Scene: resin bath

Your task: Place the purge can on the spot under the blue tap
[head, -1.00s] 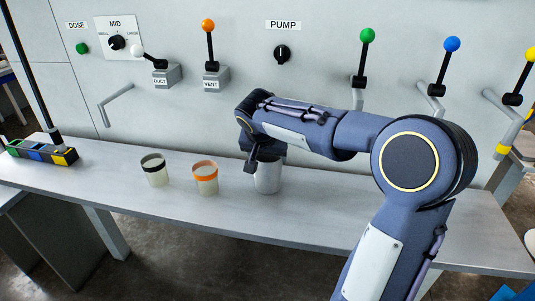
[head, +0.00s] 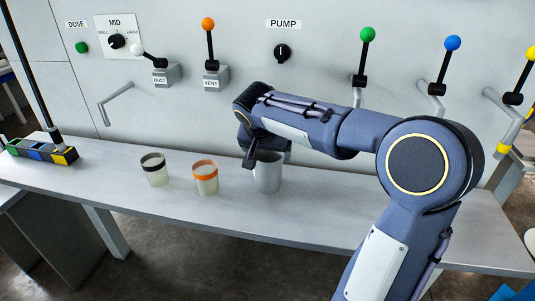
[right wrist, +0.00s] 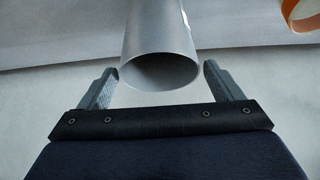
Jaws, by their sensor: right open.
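The purge can looks to be the plain grey metal can (head: 267,176) standing upright on the bench, right of the two banded cups. In the right wrist view the can (right wrist: 160,40) has its open rim between my finger tips. My right gripper (head: 252,160) is at the can's top, and its fingers (right wrist: 160,85) are open, one on each side with small gaps. The blue tap (head: 452,44) is on the wall at the right, with its spout partly hidden behind my right arm. The spot under it is hidden by my arm. My left gripper is not in view.
A black-banded cup (head: 154,170) and an orange-banded cup (head: 205,178) stand left of the can. A green tap (head: 367,35) and a yellow tap (head: 531,54) flank the blue one. A colour-marked block (head: 40,152) sits at the bench's left end. The bench front between is clear.

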